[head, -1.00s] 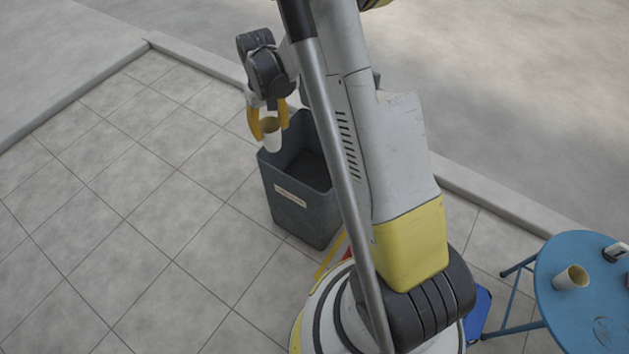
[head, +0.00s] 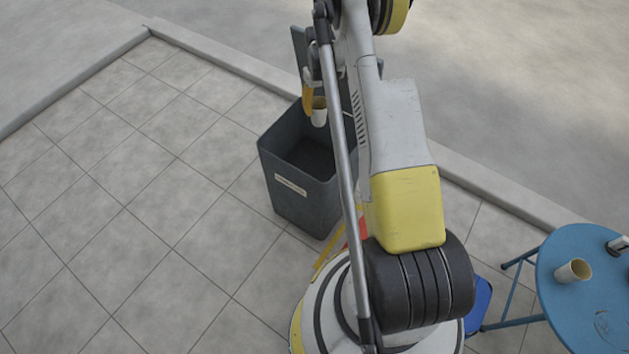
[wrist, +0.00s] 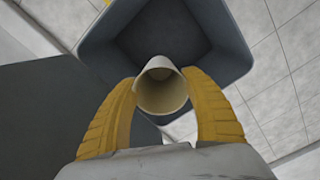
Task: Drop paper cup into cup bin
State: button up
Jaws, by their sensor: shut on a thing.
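A pale paper cup (wrist: 162,92) is held between the two yellow fingers of my gripper (wrist: 163,100), which is shut on it. In the head view the cup (head: 319,117) is at the bin's upper right, partly hidden by my arm, with one yellow finger of my gripper (head: 310,100) beside it. The dark grey open bin (head: 300,202) has a pale label on its front. In the wrist view the bin's opening (wrist: 235,70) lies beyond the cup, and the cup overlaps it. I cannot tell how high the cup is above the rim.
A blue round table (head: 575,315) stands at the right with another paper cup (head: 573,271) and a small dark-and-white object (head: 617,245) on it. A low kerb (head: 215,60) runs behind the bin. The tiled floor at the left is clear.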

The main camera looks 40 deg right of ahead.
notch_tip(320, 180, down, 4)
jog(key=shift+f+b, duration=0.2)
jog(key=shift+b, duration=0.6)
jog(key=o, duration=1)
jog(key=shift+c, duration=0.2)
notch_tip(320, 180, up, 12)
